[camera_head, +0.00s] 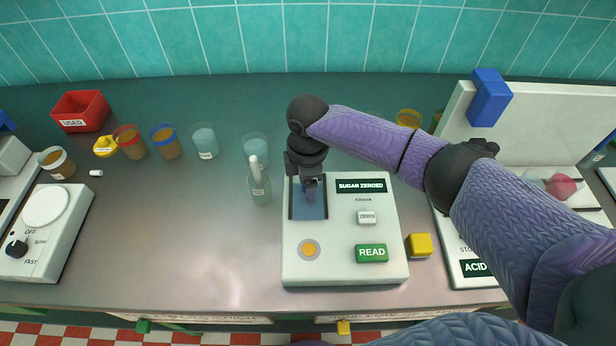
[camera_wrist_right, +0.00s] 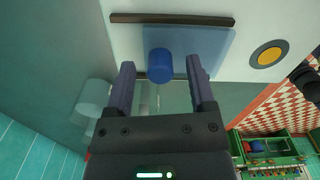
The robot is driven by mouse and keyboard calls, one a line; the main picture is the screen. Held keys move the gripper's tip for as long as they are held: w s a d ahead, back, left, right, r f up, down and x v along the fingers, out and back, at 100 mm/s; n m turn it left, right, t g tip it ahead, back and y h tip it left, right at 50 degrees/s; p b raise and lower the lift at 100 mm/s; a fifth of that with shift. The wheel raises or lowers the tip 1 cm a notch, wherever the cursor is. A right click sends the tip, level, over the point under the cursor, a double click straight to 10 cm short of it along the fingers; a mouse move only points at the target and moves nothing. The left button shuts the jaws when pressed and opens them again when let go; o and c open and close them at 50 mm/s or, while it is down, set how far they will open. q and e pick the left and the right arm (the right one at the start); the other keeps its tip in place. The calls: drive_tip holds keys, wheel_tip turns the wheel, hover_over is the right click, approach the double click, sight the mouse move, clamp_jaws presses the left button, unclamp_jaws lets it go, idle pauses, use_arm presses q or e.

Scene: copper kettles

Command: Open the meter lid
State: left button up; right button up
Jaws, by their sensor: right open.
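The sugar meter (camera_head: 345,258) is a white box with a dark "SUGAR ZEROED" display (camera_head: 360,186), a ZERO button and a green READ button (camera_head: 371,253). Its translucent blue lid (camera_head: 308,212) lies flat at the meter's left side and looks shut. In the right wrist view the lid (camera_wrist_right: 212,48) has a brown bar along one edge and a round blue knob (camera_wrist_right: 160,66) near the opposite edge. My right gripper (camera_head: 311,195) points down over the lid, open, with the knob between its fingertips; contact cannot be told. My left gripper is out of view.
A glass bottle (camera_head: 259,186) stands close to the meter's left side. Several cups stand further back, including a clear one (camera_head: 204,139). A yellow block (camera_head: 419,245) sits right of the meter, before the ACID device (camera_head: 474,268).

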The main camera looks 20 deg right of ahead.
wheel_tip(320, 180, up, 10)
drive_tip(key=p, duration=0.3)
drive_tip(key=shift+f, duration=0.1)
